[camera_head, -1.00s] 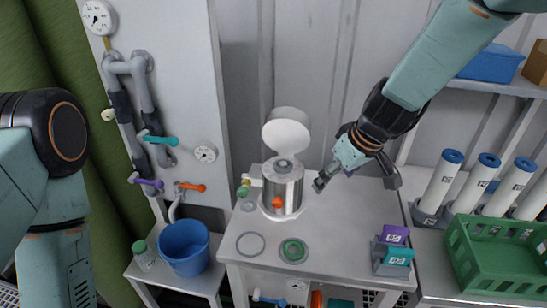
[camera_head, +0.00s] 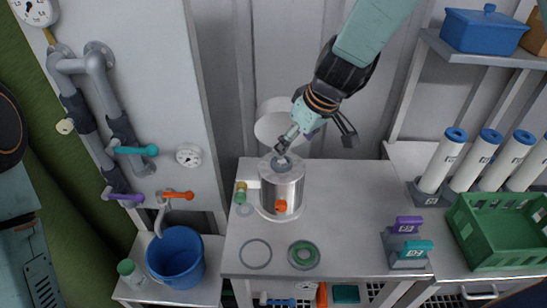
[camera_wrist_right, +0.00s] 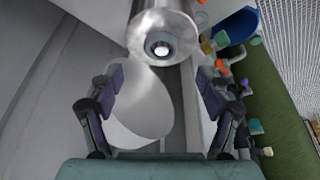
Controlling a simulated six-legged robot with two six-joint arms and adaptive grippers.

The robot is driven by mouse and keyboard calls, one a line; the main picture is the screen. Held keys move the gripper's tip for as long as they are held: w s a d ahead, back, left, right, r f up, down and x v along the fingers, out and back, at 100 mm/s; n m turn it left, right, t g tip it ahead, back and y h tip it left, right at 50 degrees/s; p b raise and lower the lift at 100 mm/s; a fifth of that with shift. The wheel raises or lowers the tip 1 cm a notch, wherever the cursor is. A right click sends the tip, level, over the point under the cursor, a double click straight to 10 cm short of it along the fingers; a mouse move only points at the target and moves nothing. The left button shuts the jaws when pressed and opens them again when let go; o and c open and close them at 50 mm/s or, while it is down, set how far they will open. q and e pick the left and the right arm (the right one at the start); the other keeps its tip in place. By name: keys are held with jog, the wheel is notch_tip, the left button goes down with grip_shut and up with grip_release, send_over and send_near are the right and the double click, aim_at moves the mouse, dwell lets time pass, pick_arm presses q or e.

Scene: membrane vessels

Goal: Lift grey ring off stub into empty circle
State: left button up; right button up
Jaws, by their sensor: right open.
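The silver vessel (camera_head: 282,190) stands on the table with its white lid (camera_head: 268,125) open behind it. A short stub (camera_head: 281,163) rises from its top; a small grey ring (camera_wrist_right: 160,45) shows around a bright centre there in the wrist view. My right gripper (camera_head: 285,145) is open and empty, just above the stub in the head view. In the wrist view the open jaws (camera_wrist_right: 163,88) show below the vessel top, with the lid between them. An empty circle outline (camera_head: 255,253) lies on the table front, left of a green ring (camera_head: 303,255). My left gripper is out of view.
Purple (camera_head: 408,224) and teal (camera_head: 411,250) labelled blocks stand at the table's right. A green crate (camera_head: 500,225) and white blue-capped tubes (camera_head: 442,160) are further right. A blue bucket (camera_head: 175,255) is at lower left. The table between vessel and blocks is clear.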

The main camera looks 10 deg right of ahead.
aim_at(283, 161)
jog(key=shift+s+a+f, duration=0.2)
jog(key=shift+s+f, duration=0.05)
jog(key=shift+f, duration=0.1)
jog(key=x, duration=0.6)
jog(key=shift+w+d, duration=0.15)
jog(key=shift+w, duration=0.25)
jog(key=shift+f, duration=0.2)
jog(key=shift+w+f, duration=0.15)
jog(key=shift+w, duration=0.05)
jog(key=c, duration=0.4)
jog(key=shift+s, duration=0.2)
jog(key=c, duration=0.5)
jog(key=shift+w, duration=0.1)
